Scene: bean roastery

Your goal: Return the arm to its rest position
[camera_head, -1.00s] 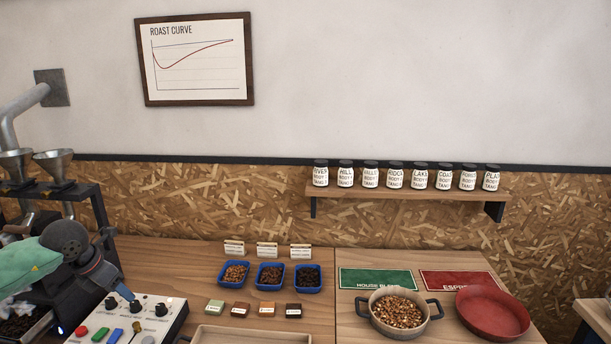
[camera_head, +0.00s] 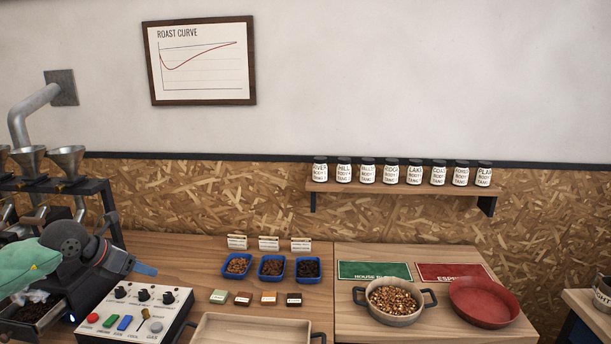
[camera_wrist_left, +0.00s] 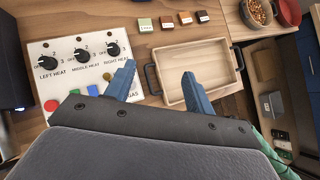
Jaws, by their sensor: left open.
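My left gripper (camera_head: 146,268) comes in from the left in the head view, with its blue fingertip pointing right above the back edge of the control panel (camera_head: 170,326). In the left wrist view my left gripper (camera_wrist_left: 158,82) shows two blue fingers spread apart with nothing between them. The panel (camera_wrist_left: 45,90) there has three heat knobs and coloured buttons, partly covered by the gripper body. The right gripper is in neither view.
An empty wooden tray (camera_head: 250,316) lies right of the panel. Behind it are several small coloured blocks (camera_head: 243,299) and blue bean trays (camera_head: 271,280). A pot of beans (camera_head: 395,319) and a red pan (camera_head: 484,322) stand at right. Jars (camera_head: 391,174) line a wall shelf.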

